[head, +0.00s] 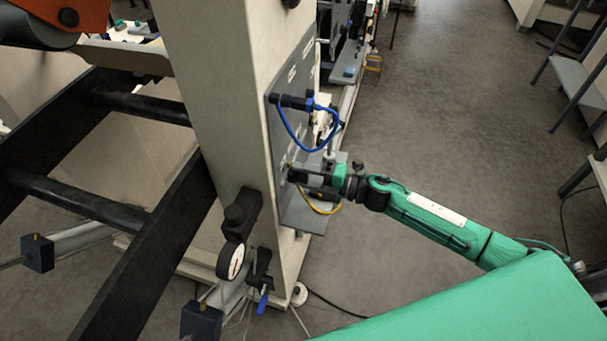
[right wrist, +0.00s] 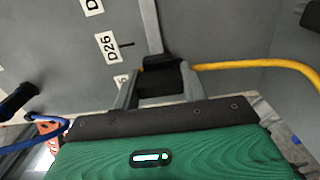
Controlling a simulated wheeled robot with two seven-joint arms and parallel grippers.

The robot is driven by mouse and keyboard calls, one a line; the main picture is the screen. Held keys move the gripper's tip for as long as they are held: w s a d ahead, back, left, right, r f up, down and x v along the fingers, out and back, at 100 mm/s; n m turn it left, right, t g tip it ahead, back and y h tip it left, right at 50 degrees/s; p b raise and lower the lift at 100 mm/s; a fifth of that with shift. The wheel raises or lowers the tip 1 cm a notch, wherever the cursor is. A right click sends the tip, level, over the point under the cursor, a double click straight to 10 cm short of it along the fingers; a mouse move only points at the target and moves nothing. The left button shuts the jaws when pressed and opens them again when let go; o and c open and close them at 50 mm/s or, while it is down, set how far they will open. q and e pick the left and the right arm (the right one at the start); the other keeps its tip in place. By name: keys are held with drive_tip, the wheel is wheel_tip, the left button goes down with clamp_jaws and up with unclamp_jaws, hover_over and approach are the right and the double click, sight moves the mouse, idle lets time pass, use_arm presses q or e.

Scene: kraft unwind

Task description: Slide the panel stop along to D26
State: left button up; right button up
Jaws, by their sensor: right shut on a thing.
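The panel stop (right wrist: 160,82) is a dark block on the grey panel, seen in the right wrist view. It sits at the lower end of a narrow grey rail (right wrist: 149,28). My right gripper (right wrist: 160,92) is shut on it, with a grey finger on either side. The D26 label (right wrist: 108,47), white with a tick mark beside it, is up and left of the stop. In the head view my right gripper (head: 294,174) is against the panel (head: 279,128). My left gripper is not in view.
A yellow cable (right wrist: 255,65) runs right from near the stop. A blue cable (head: 283,123) loops from a fitting above my gripper in the head view. A round gauge (head: 231,261) hangs on the cream column (head: 208,90).

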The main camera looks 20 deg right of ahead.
sight(291, 162)
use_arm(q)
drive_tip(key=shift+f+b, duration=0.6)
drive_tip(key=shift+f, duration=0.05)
use_arm(e)
drive_tip(key=w+d, duration=0.2)
drive_tip(key=w, duration=0.1)
drive_tip(key=o, duration=1.4)
use_arm(q)
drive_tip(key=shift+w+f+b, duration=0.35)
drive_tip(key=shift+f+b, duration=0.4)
drive_tip(key=shift+b, duration=0.25)
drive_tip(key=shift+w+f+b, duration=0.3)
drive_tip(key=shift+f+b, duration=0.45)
drive_tip(key=shift+b, duration=0.25)
use_arm(e)
drive_tip(key=shift+v, duration=6.9)
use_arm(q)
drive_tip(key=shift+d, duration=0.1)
use_arm(e)
drive_tip(key=shift+f, duration=0.1)
